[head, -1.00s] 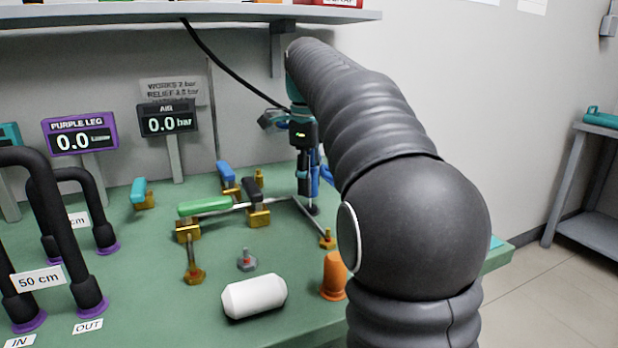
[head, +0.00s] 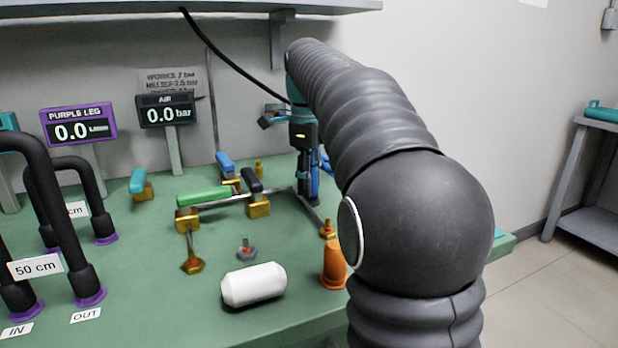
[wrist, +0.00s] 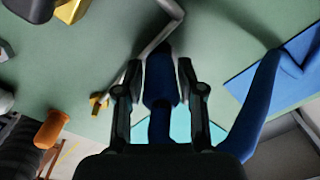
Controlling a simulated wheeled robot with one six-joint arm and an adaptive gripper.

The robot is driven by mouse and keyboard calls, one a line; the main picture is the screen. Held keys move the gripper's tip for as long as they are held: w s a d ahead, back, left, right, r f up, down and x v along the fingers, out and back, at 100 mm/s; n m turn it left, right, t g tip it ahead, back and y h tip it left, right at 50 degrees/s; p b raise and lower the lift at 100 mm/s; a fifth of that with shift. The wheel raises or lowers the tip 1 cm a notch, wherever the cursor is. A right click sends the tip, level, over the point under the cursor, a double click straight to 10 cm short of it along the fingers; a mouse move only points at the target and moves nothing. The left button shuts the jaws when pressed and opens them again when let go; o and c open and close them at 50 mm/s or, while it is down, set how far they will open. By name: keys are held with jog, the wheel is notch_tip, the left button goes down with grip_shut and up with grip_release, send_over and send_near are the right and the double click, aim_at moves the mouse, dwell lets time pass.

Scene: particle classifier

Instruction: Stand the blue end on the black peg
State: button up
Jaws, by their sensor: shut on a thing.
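My gripper (wrist: 160,75) is shut on the blue end (wrist: 160,88), a dark blue hose end held between the two black fingers. The blue hose (wrist: 262,105) curves away to the right in the wrist view. In the head view my gripper (head: 308,198) points down, low over the green bench at the back right, with blue hose (head: 322,172) beside it. The tip of the blue end lies close to a grey pipe (wrist: 165,25) in the wrist view; I cannot tell if they touch. I cannot make out the black peg in either current view.
The green bench (head: 130,270) carries a green-handled valve (head: 203,197), a black-handled valve (head: 253,185), a white capsule (head: 253,284) and an orange cone (head: 335,265). Black pipe loops (head: 60,210) stand at the left. A shelf (head: 150,12) hangs above.

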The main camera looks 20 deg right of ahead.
jog(key=shift+f, duration=0.35)
jog(key=o, duration=1.2)
notch_tip(320, 180, up, 7)
jog(key=shift+r, duration=0.3)
jog(key=shift+s, duration=0.15)
